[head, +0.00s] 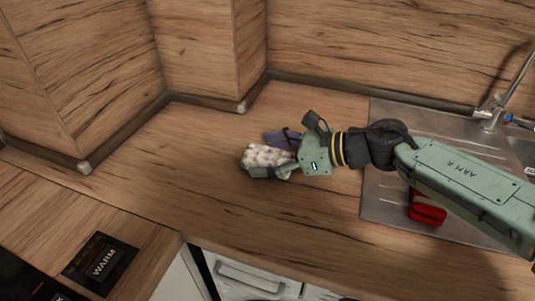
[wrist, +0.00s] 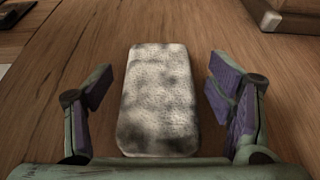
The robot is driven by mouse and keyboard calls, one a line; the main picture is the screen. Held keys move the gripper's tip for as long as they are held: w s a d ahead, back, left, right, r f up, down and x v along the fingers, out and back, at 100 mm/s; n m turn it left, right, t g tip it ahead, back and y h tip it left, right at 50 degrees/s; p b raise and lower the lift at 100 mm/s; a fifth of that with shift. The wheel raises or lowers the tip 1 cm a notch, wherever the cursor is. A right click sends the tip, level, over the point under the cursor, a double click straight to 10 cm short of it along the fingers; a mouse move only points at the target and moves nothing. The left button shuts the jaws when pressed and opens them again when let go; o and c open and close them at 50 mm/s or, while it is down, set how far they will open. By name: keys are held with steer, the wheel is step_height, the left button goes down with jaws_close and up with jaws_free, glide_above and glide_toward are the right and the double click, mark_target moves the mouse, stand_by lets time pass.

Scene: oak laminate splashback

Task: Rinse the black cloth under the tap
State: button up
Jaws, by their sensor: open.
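A pale block-shaped item (head: 268,156) with dark grey mottling and a fuzzy surface lies on the wooden counter; it also shows in the wrist view (wrist: 158,100). I cannot tell whether it is the cloth; no plainly black cloth shows. My gripper (head: 262,154) is open, its purple-padded fingers on either side of this item. In the wrist view a gap shows between the item and each finger. The metal tap (head: 492,113) stands at the right, behind the steel sink unit (head: 380,205). My arm hides part of the sink unit.
A red object (head: 428,213) lies on the sink unit, partly under my arm. A black panel marked WARM (head: 101,262) is at the lower left. Wood-panelled walls (head: 205,45) close off the back. The counter left of my gripper is clear.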

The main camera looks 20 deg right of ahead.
steer(key=shift+c, duration=0.4)
steer(key=c, duration=1.3)
steer(key=shift+o, duration=0.2)
steer(key=shift+w+r, duration=0.1)
steer(key=shift+r, duration=0.05)
